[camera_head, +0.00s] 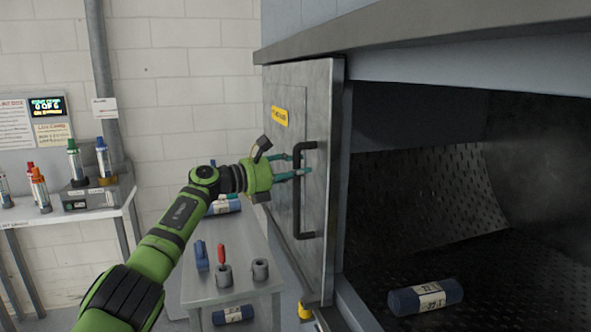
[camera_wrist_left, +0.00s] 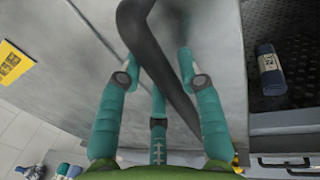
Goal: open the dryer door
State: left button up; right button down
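The dryer door (camera_head: 285,90) is a grey metal panel with a yellow label and a black bar handle (camera_head: 298,215). It stands at the left of the dryer opening, and the dark perforated chamber (camera_head: 400,190) is exposed. My left gripper (camera_head: 300,165) is at the upper part of the handle, its green fingers reaching toward the door. In the left wrist view, the spread fingers (camera_wrist_left: 158,68) lie on both sides of the dark handle (camera_wrist_left: 165,75), not closed on it. Whether they touch it cannot be told. My right gripper is not in view.
A blue roll (camera_head: 426,297) with a white label lies on the chamber floor. A grey table (camera_head: 215,285) below the door holds several small items. A white shelf (camera_head: 60,215) with coloured bottles stands at the left wall. A grey ledge (camera_head: 440,25) overhangs the opening.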

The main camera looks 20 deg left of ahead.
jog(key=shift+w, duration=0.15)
pick_arm(q)
jog(key=v, duration=1.2)
jog(key=shift+s, duration=0.1)
dwell(0.4)
